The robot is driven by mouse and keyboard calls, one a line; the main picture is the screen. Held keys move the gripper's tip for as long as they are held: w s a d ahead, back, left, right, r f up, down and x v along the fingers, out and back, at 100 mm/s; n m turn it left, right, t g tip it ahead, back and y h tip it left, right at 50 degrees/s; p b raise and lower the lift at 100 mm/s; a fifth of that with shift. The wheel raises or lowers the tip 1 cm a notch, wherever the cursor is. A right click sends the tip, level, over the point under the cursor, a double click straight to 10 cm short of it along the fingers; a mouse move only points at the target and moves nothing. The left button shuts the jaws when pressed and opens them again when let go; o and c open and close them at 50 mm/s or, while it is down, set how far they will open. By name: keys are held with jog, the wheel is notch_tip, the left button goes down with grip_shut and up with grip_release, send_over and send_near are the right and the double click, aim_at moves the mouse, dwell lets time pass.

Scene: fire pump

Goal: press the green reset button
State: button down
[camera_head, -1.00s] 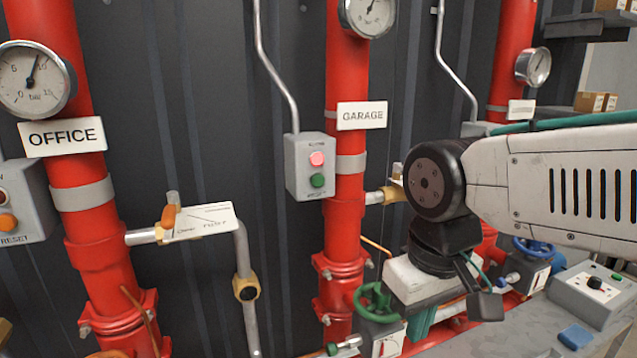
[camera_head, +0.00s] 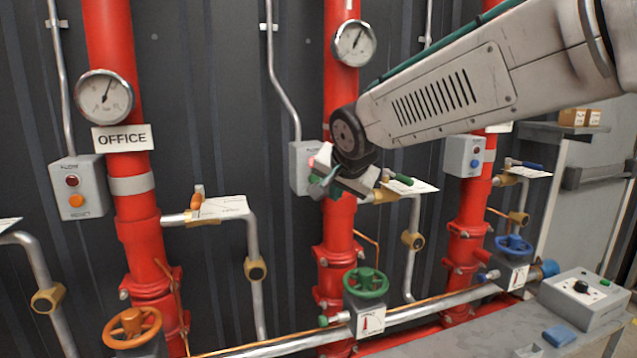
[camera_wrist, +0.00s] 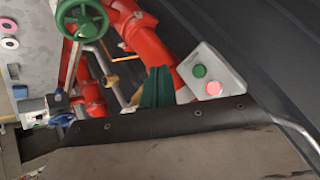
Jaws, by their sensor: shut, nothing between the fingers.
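The grey garage control box (camera_head: 300,168) is on the wall left of the middle red pipe, partly covered by my gripper (camera_head: 322,182). The box also shows in the wrist view (camera_wrist: 222,72), with the green reset button (camera_wrist: 199,71) and a lit pink-red lamp (camera_wrist: 213,88). My gripper's teal fingers (camera_wrist: 157,87) are shut and empty. In the wrist view they lie left of the green button, with a gap in the picture; the depth between them cannot be told. In the head view the green button cannot be made out behind my gripper.
The red garage pipe (camera_head: 338,232) runs beside the box. A green handwheel (camera_head: 365,283) is below, and a valve with a label card (camera_head: 410,185) is to the right. The office box (camera_head: 80,187) is at left, another box (camera_head: 464,156) at right.

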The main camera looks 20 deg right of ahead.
aim_at(319, 179)
jog(key=shift+a, duration=0.25)
jog(key=shift+w, duration=0.1)
jog(key=w, duration=0.8)
jog(key=shift+w, duration=0.3)
jog(key=shift+w, duration=0.1)
dwell(1.8)
jog(key=shift+w, duration=0.3)
jog(key=shift+w, duration=0.5)
dwell(0.6)
dwell(0.3)
jog(key=shift+s, duration=0.95)
